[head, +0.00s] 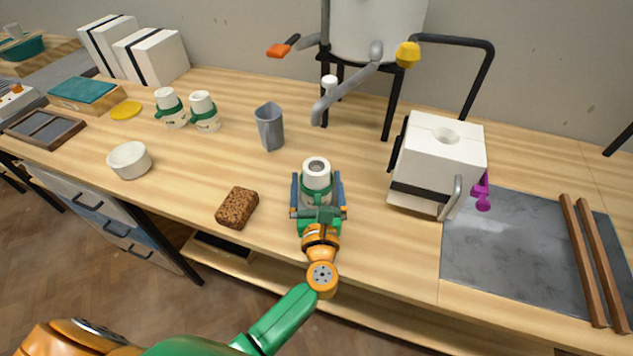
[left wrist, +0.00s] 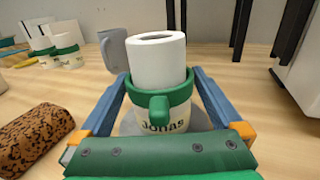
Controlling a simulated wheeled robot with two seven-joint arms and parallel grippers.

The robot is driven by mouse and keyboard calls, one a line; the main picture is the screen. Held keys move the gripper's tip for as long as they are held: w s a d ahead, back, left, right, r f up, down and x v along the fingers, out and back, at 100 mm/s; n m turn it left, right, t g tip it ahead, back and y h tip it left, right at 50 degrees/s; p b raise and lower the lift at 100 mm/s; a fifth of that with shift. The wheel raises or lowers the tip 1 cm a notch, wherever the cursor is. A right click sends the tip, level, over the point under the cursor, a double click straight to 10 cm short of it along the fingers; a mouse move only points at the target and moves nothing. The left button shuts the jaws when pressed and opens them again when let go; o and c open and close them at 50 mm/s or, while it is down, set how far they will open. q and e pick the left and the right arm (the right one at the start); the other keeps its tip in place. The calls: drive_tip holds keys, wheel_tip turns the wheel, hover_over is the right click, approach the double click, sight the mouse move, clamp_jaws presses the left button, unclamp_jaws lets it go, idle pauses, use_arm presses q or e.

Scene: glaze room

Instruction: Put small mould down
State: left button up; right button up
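The small mould (head: 317,182) is a white cylinder with a hollow top and a green band, at the front middle of the bench. In the left wrist view the mould (left wrist: 158,65) stands upright, with a green knob in front and lettering like "Jonas" on its base. My left gripper (head: 318,191) has its blue fingers on either side of the mould, their tips against the green band. A grey round patch surrounds the mould's base close to the wood; I cannot tell whether the base touches it. My right gripper is out of view.
A brown sponge (head: 237,208) lies left of the mould. A grey jug (head: 269,127) stands behind it. A white bowl (head: 130,160) and two similar green-banded pieces (head: 205,112) stand farther left. A white block with a handle (head: 436,157) stands right. Bare wood lies between.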

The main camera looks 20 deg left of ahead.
use_arm(q)
drive_tip(key=shift+r, duration=0.2)
drive_tip(key=v, duration=0.3)
drive_tip(key=b+v, duration=0.1)
drive_tip(key=v, duration=0.3)
drive_tip(key=b+v, duration=0.1)
drive_tip(key=v, duration=0.3)
drive_tip(key=shift+s+f, duration=0.25)
drive_tip(key=shift+s+d+r, duration=0.15)
drive_tip(key=shift+s, duration=0.1)
